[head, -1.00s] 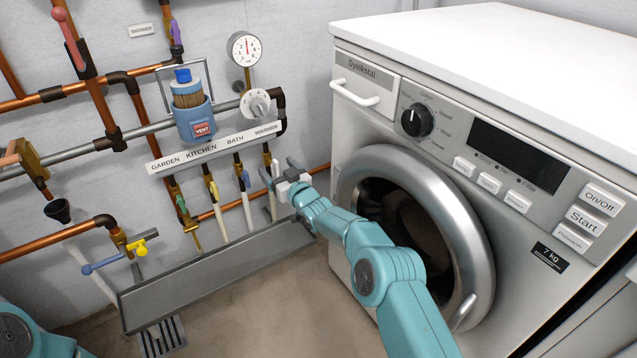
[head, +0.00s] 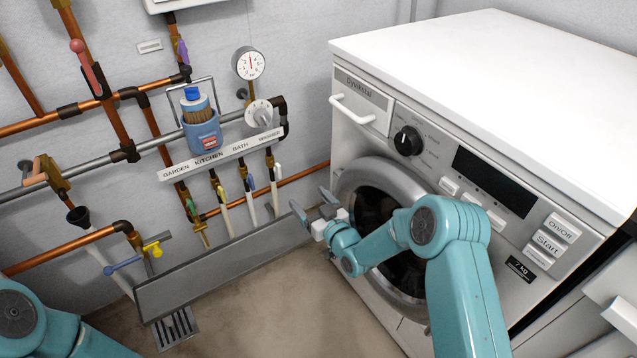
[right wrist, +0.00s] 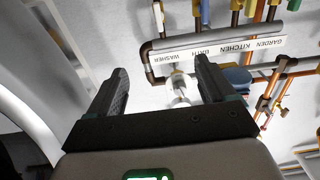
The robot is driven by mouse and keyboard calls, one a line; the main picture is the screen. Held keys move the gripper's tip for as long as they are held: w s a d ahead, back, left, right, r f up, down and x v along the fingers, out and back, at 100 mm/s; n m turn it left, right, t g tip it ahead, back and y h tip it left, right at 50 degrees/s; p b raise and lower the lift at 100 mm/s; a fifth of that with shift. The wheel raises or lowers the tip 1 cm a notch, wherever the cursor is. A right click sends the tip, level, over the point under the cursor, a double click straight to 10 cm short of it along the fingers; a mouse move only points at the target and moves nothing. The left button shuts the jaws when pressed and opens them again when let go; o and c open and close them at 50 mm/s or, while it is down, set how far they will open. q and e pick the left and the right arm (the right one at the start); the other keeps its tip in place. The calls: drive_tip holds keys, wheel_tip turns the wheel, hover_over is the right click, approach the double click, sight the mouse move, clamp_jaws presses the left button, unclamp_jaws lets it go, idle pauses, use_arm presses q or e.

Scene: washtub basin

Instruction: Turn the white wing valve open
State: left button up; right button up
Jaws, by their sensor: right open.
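The white wing valve (head: 278,172) sits on the rightmost of the short pipes below the label strip, under the WASHER word. Its small white handle looks roughly in line with its pipe, but it is too small to be sure. My right gripper (head: 313,203) is open and empty, to the right of and a little below the valve in the picture, apart from it. My left gripper is outside the head view.
Blue (head: 250,183), yellow (head: 221,194) and green (head: 191,208) valves stand left of the white one. The label strip (head: 222,154) is above them, a grey trough (head: 215,275) below. The washing machine (head: 460,60) stands close on the right of my right arm.

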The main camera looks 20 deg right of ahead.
wheel_tip(320, 180, up, 11)
drive_tip(key=s+p, duration=0.2)
drive_tip(key=p, duration=0.8)
drive_tip(key=s+r+m+g+h+p, duration=0.1)
drive_tip(key=s+r+m+g+p, duration=0.1)
drive_tip(key=s+g+p, duration=0.3)
drive_tip(key=s+a+p, duration=0.1)
drive_tip(key=s+p, duration=0.2)
drive_tip(key=p, duration=0.3)
drive_tip(key=shift+s+r, duration=0.25)
drive_tip(key=shift+s, duration=0.15)
drive_tip(key=shift+r, duration=0.15)
